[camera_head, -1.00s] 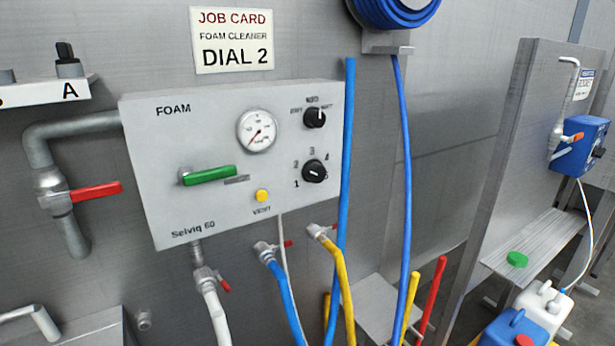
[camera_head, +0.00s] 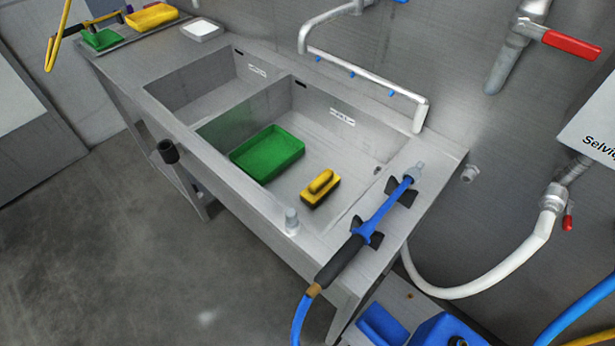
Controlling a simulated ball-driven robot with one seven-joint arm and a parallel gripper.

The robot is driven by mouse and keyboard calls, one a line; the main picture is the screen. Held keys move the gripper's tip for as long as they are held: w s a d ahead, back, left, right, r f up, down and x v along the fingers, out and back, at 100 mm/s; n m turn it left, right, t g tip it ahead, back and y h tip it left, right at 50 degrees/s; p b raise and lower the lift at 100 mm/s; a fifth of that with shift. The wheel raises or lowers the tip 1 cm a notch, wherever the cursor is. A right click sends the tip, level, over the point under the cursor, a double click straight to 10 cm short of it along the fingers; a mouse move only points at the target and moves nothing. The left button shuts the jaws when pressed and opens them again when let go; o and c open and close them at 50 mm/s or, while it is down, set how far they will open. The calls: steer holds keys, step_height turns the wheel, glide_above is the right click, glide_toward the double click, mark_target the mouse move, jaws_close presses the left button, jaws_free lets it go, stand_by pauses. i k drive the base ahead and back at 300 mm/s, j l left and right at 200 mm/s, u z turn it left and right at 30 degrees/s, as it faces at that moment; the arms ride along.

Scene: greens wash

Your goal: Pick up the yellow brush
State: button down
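The yellow brush (camera_head: 320,188) lies on the floor of the right-hand sink basin (camera_head: 345,150) in the head view. It has a yellow handle on top and a dark edge below. It sits to the right of a green tray (camera_head: 268,153) in the same basin, apart from it. My gripper is not in view.
A blue spray lance (camera_head: 382,213) with a black grip rests in holders on the right end of the sink. A pipe spout (camera_head: 365,73) reaches over the back. Trays, one of them yellow (camera_head: 152,17), stand at the far left. Open floor (camera_head: 140,260) lies in front.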

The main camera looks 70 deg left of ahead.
mark_target(319, 190)
steer(key=u, duration=1.5)
